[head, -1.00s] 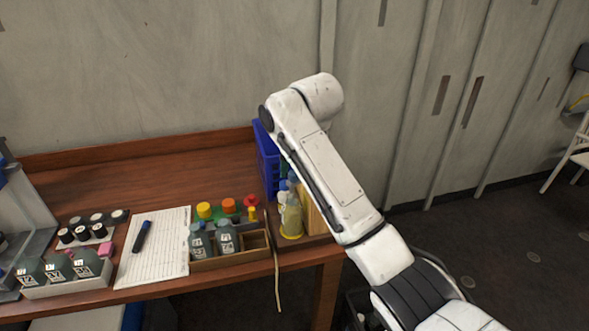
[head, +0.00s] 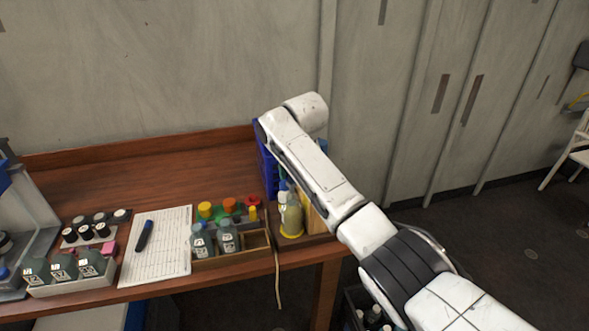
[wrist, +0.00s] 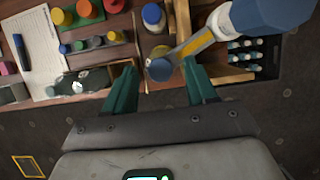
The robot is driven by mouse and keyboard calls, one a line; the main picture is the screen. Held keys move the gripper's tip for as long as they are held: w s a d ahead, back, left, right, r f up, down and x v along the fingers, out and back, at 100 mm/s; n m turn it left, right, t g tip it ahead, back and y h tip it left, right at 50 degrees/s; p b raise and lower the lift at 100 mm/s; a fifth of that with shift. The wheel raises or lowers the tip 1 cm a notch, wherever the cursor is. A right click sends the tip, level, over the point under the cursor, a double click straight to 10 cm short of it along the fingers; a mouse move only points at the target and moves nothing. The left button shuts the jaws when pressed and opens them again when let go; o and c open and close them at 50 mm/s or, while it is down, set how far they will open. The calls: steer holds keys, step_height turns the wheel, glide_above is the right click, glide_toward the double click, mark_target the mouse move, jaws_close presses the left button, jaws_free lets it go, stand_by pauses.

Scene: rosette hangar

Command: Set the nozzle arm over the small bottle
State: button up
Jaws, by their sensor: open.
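In the wrist view, my gripper (wrist: 160,86) is open, with its two green fingers apart. A blue round end (wrist: 160,68) shows between the fingers; I cannot tell whether either finger touches it. A narrow silver and yellow bar, seemingly the nozzle arm (wrist: 195,45), slants from this end up to a large white and blue thing (wrist: 262,14) at the upper right. A small white bottle with a blue cap (wrist: 153,17) stands above the blue end. In the head view, a pale yellow-green bottle (head: 291,218) stands by the table's right end, and my gripper does not show.
Teal bottles (head: 201,243) stand in a wooden box, with yellow, orange and red caps behind. A blue basket (head: 268,170) is partly hidden by my arm. A sheet (head: 158,262) with a dark marker lies left. A dark crate (wrist: 245,58) with bottles is below the table's right edge.

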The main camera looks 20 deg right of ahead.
steer(key=shift+w+f, duration=0.2)
steer(key=shift+f, duration=0.25)
jaws_close()
stand_by(0.3)
